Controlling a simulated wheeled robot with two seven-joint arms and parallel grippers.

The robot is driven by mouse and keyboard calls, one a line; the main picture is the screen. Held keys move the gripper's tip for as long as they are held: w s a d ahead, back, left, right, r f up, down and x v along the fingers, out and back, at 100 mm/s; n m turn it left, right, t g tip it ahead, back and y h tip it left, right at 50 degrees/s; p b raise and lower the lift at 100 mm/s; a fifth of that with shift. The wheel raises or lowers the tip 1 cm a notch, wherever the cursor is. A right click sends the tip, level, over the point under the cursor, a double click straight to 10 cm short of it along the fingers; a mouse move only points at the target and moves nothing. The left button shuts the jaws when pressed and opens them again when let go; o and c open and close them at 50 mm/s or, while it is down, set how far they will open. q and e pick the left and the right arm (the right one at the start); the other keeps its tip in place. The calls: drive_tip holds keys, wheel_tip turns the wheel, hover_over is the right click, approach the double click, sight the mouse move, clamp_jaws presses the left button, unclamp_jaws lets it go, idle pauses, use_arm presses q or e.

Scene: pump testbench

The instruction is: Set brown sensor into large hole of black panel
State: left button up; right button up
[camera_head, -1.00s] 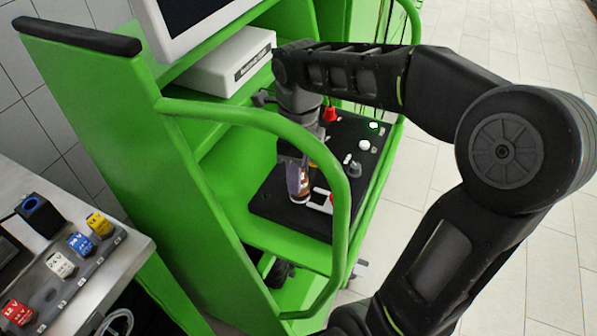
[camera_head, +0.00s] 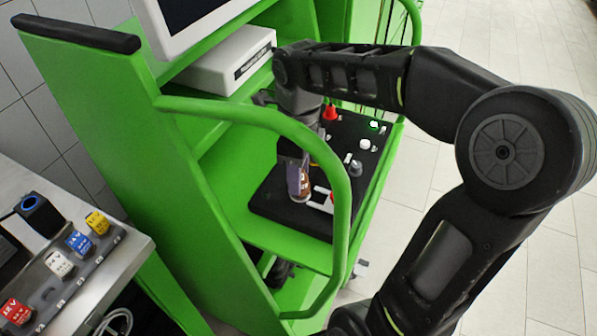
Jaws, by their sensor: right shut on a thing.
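The black panel (camera_head: 275,208) lies on the shelf of the green cart. My right gripper (camera_head: 296,168) points down over the panel's left part, behind the cart's curved rail. It is shut on the brown sensor (camera_head: 299,184), which is upright, with its lower end at or just above the panel. I cannot tell whether that end is in a hole; the large hole is not visible. My left gripper is not in view.
The green curved rail (camera_head: 338,165) stands in front of the panel. A red knob (camera_head: 330,112), a lit green button (camera_head: 374,126) and other fittings sit on the panel. A bench (camera_head: 120,262) at left holds several coloured blocks. A white box (camera_head: 228,70) stands behind.

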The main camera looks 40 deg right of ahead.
drive_tip(key=shift+f+b, duration=0.65)
drive_tip(key=shift+f, duration=0.15)
drive_tip(key=o, duration=1.3)
drive_tip(key=shift+o, duration=0.4)
drive_tip(key=o, duration=0.3)
drive_tip(key=shift+r, duration=0.25)
drive_tip(key=shift+r+p, duration=3.1)
drive_tip(key=shift+r, duration=0.7)
